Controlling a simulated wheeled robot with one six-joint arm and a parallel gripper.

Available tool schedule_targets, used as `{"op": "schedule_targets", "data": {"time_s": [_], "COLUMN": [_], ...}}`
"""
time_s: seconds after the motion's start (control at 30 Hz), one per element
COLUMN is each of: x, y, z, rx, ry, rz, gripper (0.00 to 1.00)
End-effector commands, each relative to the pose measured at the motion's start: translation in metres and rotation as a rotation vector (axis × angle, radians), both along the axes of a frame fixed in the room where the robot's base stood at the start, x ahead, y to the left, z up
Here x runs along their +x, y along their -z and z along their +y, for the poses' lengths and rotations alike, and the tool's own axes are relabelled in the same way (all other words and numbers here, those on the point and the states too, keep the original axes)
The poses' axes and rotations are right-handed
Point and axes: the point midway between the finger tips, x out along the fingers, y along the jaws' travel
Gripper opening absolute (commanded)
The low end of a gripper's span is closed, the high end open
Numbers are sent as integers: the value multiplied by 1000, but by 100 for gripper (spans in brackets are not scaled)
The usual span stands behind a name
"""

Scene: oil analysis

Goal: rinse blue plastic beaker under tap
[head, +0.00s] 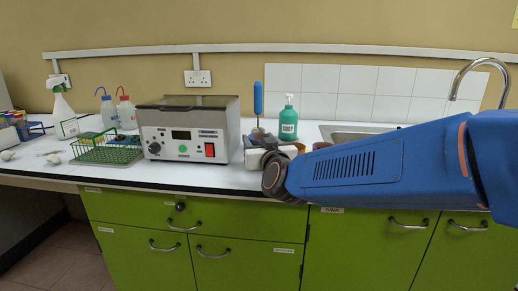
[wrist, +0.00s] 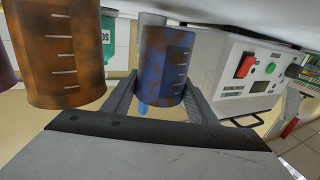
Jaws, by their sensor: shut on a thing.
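The blue plastic beaker (wrist: 168,62) is in the wrist view, with brown stains on its wall and pale measuring marks. It sits between the two fingers of my gripper (wrist: 160,92), which is shut on it. In the head view my own arm covers most of the gripper, and I cannot make out the blue beaker there. The tap (head: 480,68) is a curved metal spout at the far right, over the sink (head: 345,131). The sink is partly hidden behind my arm, and the gripper is left of it. No running water shows.
A brown-stained orange beaker (wrist: 65,55) stands close beside the held one; a purple one (wrist: 6,65) is at the picture edge. A blue-handled tool (head: 258,98) and green pump bottle (head: 289,120) stand behind. A boxy instrument (head: 190,130) is left; beyond it is a green rack (head: 105,150).

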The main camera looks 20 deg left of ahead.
Motion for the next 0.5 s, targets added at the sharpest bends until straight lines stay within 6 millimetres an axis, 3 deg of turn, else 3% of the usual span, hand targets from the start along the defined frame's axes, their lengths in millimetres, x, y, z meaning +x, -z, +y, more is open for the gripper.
{"op": "schedule_targets", "data": {"time_s": [0.3, 0.5], "x": [-1, 0], "y": [-59, -77], "z": [0, 0], "rx": [3, 1], "ry": [0, 0], "rz": [-1, 0], "gripper": [31, 31]}}
